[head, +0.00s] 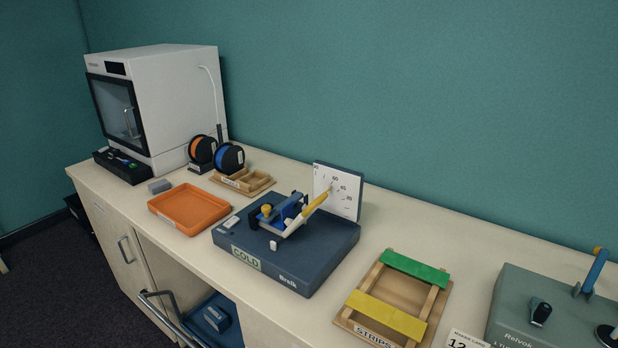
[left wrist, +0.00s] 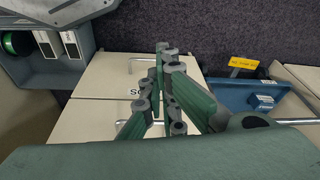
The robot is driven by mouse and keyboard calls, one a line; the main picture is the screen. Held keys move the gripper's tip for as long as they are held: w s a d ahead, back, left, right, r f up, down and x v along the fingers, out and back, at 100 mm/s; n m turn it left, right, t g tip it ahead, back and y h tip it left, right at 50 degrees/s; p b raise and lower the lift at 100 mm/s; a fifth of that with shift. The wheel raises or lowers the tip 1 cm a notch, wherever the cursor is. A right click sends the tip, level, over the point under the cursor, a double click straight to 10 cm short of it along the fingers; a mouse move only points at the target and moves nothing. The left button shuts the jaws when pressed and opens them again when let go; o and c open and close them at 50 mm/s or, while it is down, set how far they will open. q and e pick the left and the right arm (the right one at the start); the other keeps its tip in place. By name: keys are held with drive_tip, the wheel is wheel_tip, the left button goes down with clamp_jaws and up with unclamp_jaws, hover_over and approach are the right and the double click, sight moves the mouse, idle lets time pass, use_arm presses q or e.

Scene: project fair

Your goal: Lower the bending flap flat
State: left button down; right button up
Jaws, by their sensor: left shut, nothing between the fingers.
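The bender (head: 315,262) is a dark blue box marked COLD and Breik on the counter in the head view. On its top sits a blue mechanism with a pale bar and yellow handle (head: 314,205), tilted up to the right; this looks like the bending flap, raised off flat. A white angle scale (head: 338,190) with numbers stands behind it. My left gripper (left wrist: 167,62) shows only in the left wrist view, over the cabinet fronts and dark carpet, shut and empty. It is away from the bender, which that view does not show. My right gripper is not in view.
An orange tray (head: 189,208) is left of the bender, and a wooden strip rack (head: 398,290) is right of it. A grey-green machine (head: 540,310) stands far right. A white printer (head: 170,95) is at the back left. In the left wrist view, a blue bin (left wrist: 245,105) sits low.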

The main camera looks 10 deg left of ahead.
use_arm(q)
drive_tip(key=w+r+t+p, duration=0.1)
drive_tip(key=w+r, duration=0.2)
drive_tip(key=r, duration=0.8)
drive_tip(key=w+r+t+p, duration=0.1)
drive_tip(key=w+r, duration=0.3)
drive_tip(key=r, duration=0.8)
drive_tip(key=w+d+r+t+h, duration=0.1)
drive_tip(key=w+r+t+h, duration=0.35)
drive_tip(key=w+r, duration=1.35)
drive_tip(key=w+a+r+t+h, duration=0.1)
drive_tip(key=w+r, duration=0.3)
drive_tip(key=r, duration=0.3)
drive_tip(key=w+r+n+t+h, duration=0.1)
drive_tip(key=w+r+t, duration=0.15)
drive_tip(key=r, duration=0.35)
drive_tip(key=w+a+r+t+h, duration=0.1)
drive_tip(key=w+r, duration=0.3)
drive_tip(key=r, duration=0.3)
drive_tip(key=p, duration=0.4)
hover_over(304, 212)
drive_tip(key=w, duration=0.2)
drive_tip(key=shift+y, duration=0.25)
drive_tip(key=f, duration=0.4)
drive_tip(key=shift+w+d+f, duration=0.1)
drive_tip(key=shift+w+f, duration=0.1)
drive_tip(key=shift+f, duration=0.2)
drive_tip(key=shift+s+d+f, duration=0.2)
drive_tip(key=shift+s+f, duration=0.05)
drive_tip(key=shift+f, duration=0.45)
